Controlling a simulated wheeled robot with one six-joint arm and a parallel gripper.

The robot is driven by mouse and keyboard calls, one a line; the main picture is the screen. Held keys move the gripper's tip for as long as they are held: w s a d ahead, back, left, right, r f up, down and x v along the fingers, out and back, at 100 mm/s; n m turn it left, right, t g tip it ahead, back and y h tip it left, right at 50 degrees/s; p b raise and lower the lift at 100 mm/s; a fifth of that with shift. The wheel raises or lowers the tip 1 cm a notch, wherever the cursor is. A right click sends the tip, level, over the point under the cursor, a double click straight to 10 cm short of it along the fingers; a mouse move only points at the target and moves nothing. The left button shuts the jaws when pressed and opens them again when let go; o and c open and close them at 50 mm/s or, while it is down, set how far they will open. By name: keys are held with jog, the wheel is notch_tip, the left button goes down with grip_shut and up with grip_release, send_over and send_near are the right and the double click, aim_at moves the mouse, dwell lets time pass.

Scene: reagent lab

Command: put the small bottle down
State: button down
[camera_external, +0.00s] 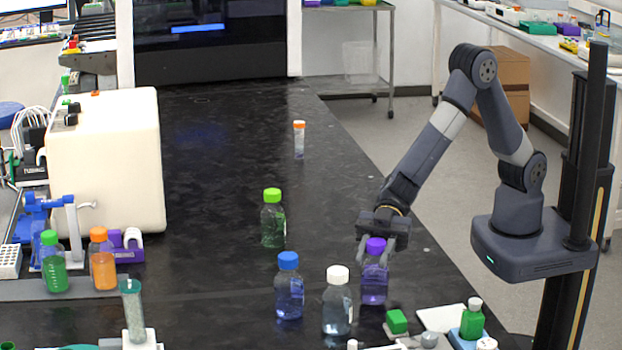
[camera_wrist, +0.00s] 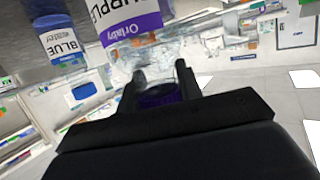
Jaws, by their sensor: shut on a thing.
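A small bottle with a purple cap and purple contents (camera_external: 374,284) is upright at the right side of the black bench, near the front. My gripper (camera_external: 376,250) is shut on it at the cap and neck, coming from above. I cannot tell whether the bottle's base touches the bench.
A blue-capped bottle (camera_external: 289,287) and a white-capped bottle (camera_external: 337,302) stand close on the left. A green-capped bottle (camera_external: 272,220) and an orange-capped tube (camera_external: 299,142) are farther back. A green block (camera_external: 397,321) lies just in front. The middle of the bench (camera_external: 215,240) is clear.

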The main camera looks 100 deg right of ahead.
jog(key=shift+f, duration=0.3)
jog(key=shift+f, duration=0.2)
jog(key=c, duration=1)
grip_release()
jog(key=shift+o, duration=0.2)
jog(key=shift+r, duration=0.1)
jog(key=shift+s+d+r, duration=0.1)
jog(key=shift+d, duration=0.1)
jog(key=v, duration=1.1)
jog(key=shift+s+d, duration=0.2)
jog(key=shift+d, duration=0.05)
